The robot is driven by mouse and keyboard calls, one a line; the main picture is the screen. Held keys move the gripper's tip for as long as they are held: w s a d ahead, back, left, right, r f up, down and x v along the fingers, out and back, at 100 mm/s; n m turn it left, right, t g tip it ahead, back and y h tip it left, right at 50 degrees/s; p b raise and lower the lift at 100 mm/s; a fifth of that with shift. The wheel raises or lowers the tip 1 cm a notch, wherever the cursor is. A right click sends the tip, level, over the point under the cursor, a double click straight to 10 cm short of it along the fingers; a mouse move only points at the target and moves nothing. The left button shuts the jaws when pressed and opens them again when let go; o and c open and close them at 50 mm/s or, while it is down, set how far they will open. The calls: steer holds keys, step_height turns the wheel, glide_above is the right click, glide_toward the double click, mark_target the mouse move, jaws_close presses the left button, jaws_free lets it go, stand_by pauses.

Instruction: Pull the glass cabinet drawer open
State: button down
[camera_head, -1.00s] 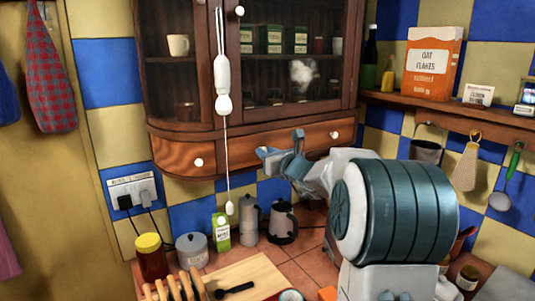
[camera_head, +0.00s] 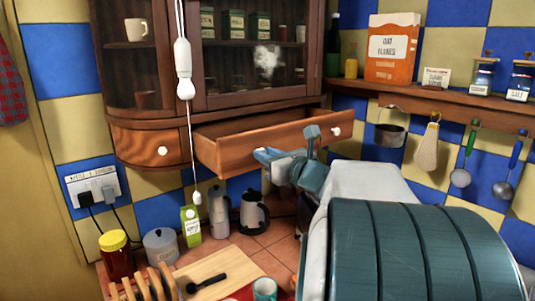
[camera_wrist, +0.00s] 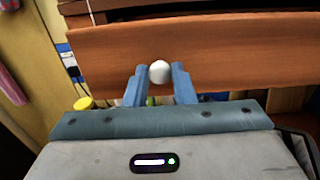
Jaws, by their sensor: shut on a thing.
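The glass cabinet (camera_head: 200,98) hangs on the tiled wall in the head view. Its wide wooden drawer (camera_head: 235,153) stands pulled out, with a dark gap above its front. In the wrist view, a white knob (camera_wrist: 159,72) on the drawer front (camera_wrist: 230,50) sits between the two blue fingers of my gripper (camera_wrist: 159,80). My gripper (camera_head: 287,153) is shut on that knob. In the head view the gripper hides the held knob. Another white knob (camera_head: 336,131) shows at the front's right end.
A smaller front with a white knob (camera_head: 162,150) is flush at the left. A white cord pull (camera_head: 183,56) hangs before the cabinet. Below are a carton (camera_head: 190,226), a moka pot (camera_head: 219,214) and a kettle (camera_head: 253,211). A shelf (camera_head: 450,105) is at right.

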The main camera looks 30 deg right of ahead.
steer(key=shift+s, duration=0.35)
steer(key=c, duration=1.2)
jaws_free()
steer(key=shift+c, duration=0.2)
steer(key=shift+d, duration=0.1)
steer(key=shift+s, duration=0.1)
steer(key=s+d+b, duration=0.2)
steer(key=s, duration=1.1)
steer(key=shift+s+d, duration=0.2)
steer(key=shift+d, duration=0.05)
